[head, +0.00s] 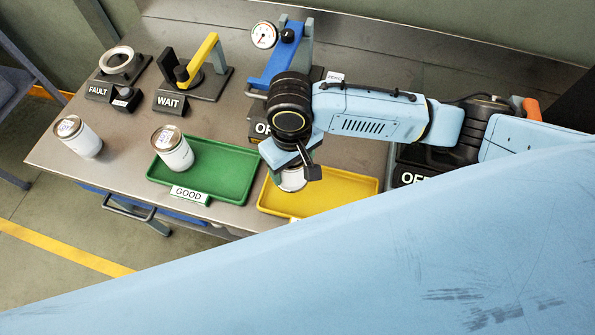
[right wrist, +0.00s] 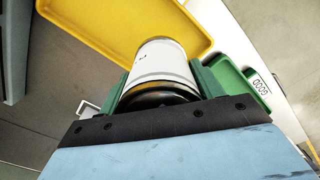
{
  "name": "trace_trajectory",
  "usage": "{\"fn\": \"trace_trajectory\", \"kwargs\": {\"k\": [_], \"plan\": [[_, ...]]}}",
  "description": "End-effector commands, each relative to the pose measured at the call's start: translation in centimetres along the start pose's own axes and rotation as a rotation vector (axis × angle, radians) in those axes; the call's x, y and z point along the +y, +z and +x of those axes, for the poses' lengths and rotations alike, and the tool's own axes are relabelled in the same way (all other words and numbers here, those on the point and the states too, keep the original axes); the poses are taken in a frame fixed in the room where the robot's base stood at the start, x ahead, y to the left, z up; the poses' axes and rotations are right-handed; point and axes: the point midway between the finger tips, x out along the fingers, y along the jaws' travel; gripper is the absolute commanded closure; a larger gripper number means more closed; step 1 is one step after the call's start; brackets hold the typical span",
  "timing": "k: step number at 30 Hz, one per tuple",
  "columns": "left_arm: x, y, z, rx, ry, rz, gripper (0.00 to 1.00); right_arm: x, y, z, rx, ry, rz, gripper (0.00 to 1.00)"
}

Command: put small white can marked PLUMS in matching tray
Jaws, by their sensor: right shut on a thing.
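My right gripper (head: 298,170) is shut on a white can (head: 292,181) above the yellow tray (head: 330,188). In the right wrist view the can (right wrist: 160,66) sits between the green fingers, its far end overlapping the yellow tray (right wrist: 95,22) in the picture. I cannot read the can's marking, nor tell whether it touches the tray. Another white can (head: 176,154) stands in the green tray (head: 225,172), marked GOOD. A third white can (head: 84,140) stands on the bare table at the left. My left gripper is not in view.
Behind the trays stand a round ring fixture (head: 120,64) by a FAULT sign, a yellow-handled clamp (head: 203,62) by a WAIT sign, and a blue stand with a dial gauge (head: 264,35). A large pale blue surface covers the lower right. The steel table (head: 115,170) is clear at front left.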

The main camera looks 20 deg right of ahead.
Motion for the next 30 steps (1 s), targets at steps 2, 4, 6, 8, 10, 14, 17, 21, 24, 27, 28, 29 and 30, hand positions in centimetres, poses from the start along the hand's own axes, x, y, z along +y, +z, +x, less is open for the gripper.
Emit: {"fn": "trace_trajectory", "kwargs": {"k": [2, 4, 6, 8, 10, 14, 17, 21, 24, 27, 28, 29, 30], "plan": [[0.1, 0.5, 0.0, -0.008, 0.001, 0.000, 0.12, 0.0, 0.0, 1.2, 0.001, 0.001, 0.000, 0.70], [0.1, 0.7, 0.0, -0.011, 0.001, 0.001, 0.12, 0.0, -0.1, 1.8, 0.002, -0.001, 0.001, 0.70], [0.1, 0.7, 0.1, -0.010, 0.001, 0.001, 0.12, 0.0, -0.1, 2.2, 0.002, 0.000, 0.000, 0.70], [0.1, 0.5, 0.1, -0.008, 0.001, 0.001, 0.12, 0.0, -0.1, 2.6, 0.002, -0.001, 0.000, 0.70], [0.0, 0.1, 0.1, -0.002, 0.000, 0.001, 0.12, 0.0, 0.0, 3.5, 0.001, 0.001, 0.000, 0.70], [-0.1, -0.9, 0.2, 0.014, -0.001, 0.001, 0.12, -0.1, -0.1, 5.3, 0.002, 0.000, -0.001, 0.70], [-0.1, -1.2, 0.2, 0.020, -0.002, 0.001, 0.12, 0.0, -0.1, 5.8, 0.004, 0.000, -0.001, 0.70], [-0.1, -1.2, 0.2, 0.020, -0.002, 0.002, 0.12, 0.0, -0.1, 5.7, 0.004, 0.000, -0.001, 0.70], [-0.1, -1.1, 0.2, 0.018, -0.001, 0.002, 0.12, 0.0, -0.1, 5.8, 0.004, 0.000, -0.001, 0.70], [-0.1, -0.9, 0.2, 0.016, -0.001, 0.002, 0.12, 0.0, 0.0, 6.1, 0.003, 0.000, 0.000, 0.30], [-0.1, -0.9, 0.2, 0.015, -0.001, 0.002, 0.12, 0.0, 0.0, 6.1, 0.003, 0.000, -0.001, 0.27], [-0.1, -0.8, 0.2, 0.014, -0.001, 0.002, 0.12, 0.0, 0.0, 6.1, 0.003, 0.000, -0.001, 0.23], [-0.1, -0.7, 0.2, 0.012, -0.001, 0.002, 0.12, 0.0, 0.0, 6.1, 0.003, 0.000, -0.001, 0.17]]}}
